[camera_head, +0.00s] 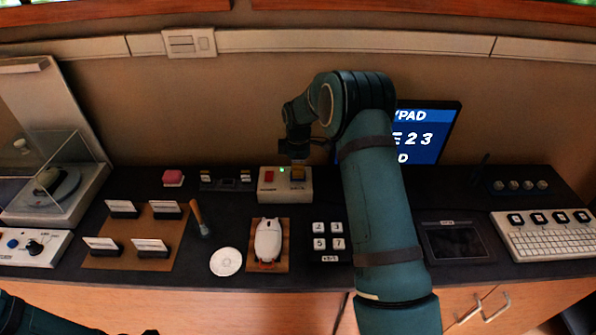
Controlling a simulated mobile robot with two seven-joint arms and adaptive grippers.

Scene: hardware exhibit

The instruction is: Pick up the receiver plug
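My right arm reaches over the counter, and my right gripper (296,160) points down at the back middle. It is just above or touching a small yellow-brown block (298,174) on a pale box (270,188). The box also has a red part (269,176) and a lit green light. The block may be the receiver plug, but I cannot be sure. The fingers are small and dark, so I cannot tell whether they are open or shut on it. Only part of my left arm shows at the bottom left; its fingers are not visible.
A white mouse-like device (268,240) on a brown mat, a disc (226,262) and a number keypad (327,243) are in front. A card board (130,232) is left. A blue-screened display (436,130) stands behind my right arm. A keyboard (550,238) is far right.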

